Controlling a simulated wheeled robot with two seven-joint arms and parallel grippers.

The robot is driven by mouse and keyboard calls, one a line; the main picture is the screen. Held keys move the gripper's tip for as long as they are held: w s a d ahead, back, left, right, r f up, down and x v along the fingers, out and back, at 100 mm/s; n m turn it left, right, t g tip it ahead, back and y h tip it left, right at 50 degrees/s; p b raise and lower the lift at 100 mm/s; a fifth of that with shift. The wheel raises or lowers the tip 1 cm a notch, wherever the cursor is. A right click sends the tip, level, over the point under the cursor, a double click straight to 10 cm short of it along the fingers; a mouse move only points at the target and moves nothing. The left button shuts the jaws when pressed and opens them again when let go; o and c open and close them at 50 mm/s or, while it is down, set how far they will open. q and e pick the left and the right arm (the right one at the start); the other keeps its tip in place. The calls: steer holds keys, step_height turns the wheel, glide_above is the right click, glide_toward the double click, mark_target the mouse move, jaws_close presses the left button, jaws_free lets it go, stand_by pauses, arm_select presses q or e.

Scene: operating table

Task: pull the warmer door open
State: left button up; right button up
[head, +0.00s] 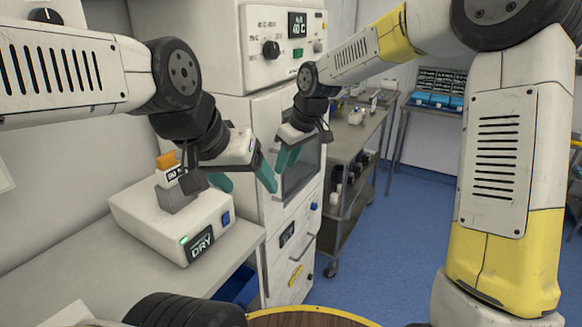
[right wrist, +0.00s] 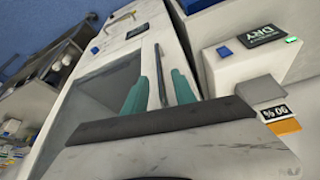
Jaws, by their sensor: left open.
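The warmer (head: 253,130) is the tall white cabinet with a temperature display at its top. Its door (head: 314,145) has a dark window (head: 300,172), also visible in the right wrist view (right wrist: 100,100); I see no clear gap at its edge. My right gripper (head: 286,160) is at the door front. In the right wrist view its teal fingers (right wrist: 158,95) stand apart on either side of the thin dark door handle (right wrist: 158,68), with space on both sides. My left gripper (head: 250,187) is open and empty, in front of the cabinet's left part and near the right gripper.
A white device marked DRY (head: 150,222) stands on the counter (head: 60,270) at left. Below the door is a lower cabinet front with a handle (head: 303,245). A metal cart (head: 358,145) stands right of the warmer. Blue floor (head: 390,250) is open to the right.

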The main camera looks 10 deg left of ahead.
mark_target(283, 197)
steer(key=shift+x, duration=2.15)
jaws_close()
